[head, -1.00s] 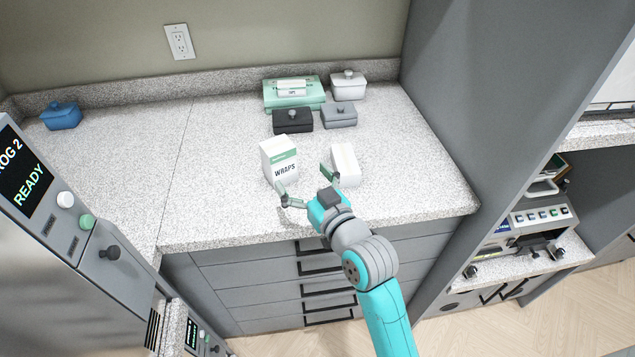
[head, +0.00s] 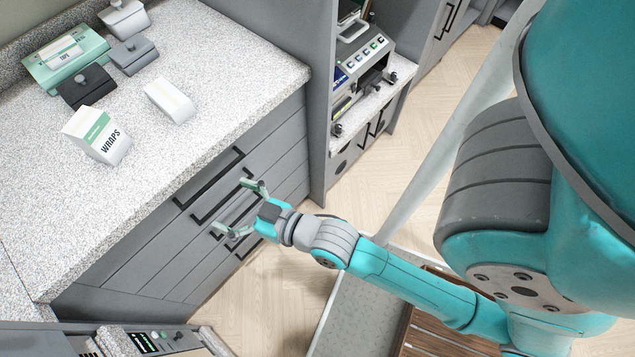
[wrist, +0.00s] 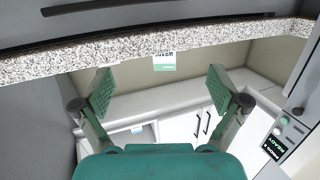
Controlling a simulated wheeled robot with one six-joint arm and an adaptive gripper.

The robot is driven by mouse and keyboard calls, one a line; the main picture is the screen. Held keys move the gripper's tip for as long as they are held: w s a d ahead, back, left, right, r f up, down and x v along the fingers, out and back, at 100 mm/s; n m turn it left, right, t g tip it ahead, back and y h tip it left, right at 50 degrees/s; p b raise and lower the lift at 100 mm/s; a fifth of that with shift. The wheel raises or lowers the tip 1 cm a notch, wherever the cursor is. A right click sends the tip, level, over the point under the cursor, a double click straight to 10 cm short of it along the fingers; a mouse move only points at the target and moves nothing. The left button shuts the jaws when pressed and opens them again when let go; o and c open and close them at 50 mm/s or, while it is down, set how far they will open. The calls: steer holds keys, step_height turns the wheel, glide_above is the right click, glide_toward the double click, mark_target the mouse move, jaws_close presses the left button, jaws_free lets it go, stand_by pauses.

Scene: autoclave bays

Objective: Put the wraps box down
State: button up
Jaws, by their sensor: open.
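The wraps box (head: 98,135), white with a green band, stands on the speckled countertop (head: 60,210) near its front edge. Its top also shows upside down past the counter edge in the wrist view (wrist: 164,62). My gripper (head: 240,209) is open and empty, its fingers apart, in front of the drawer fronts and clear of the box. The two green finger pads show apart in the wrist view (wrist: 162,92), with nothing between them.
A plain white box (head: 170,101) stands right of the wraps box. Behind are a black lidded box (head: 87,87), a grey one (head: 133,54) and a green box (head: 66,62). Drawers with black handles (head: 210,195) are close to my gripper. The counter's front left is bare.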

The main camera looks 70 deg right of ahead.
steer(key=s+g, duration=0.1)
steer(key=s, duration=2.2)
steer(key=shift+s+a+f+g, duration=0.25)
steer(key=shift+a+f+g, duration=0.1)
steer(key=shift+g, duration=0.05)
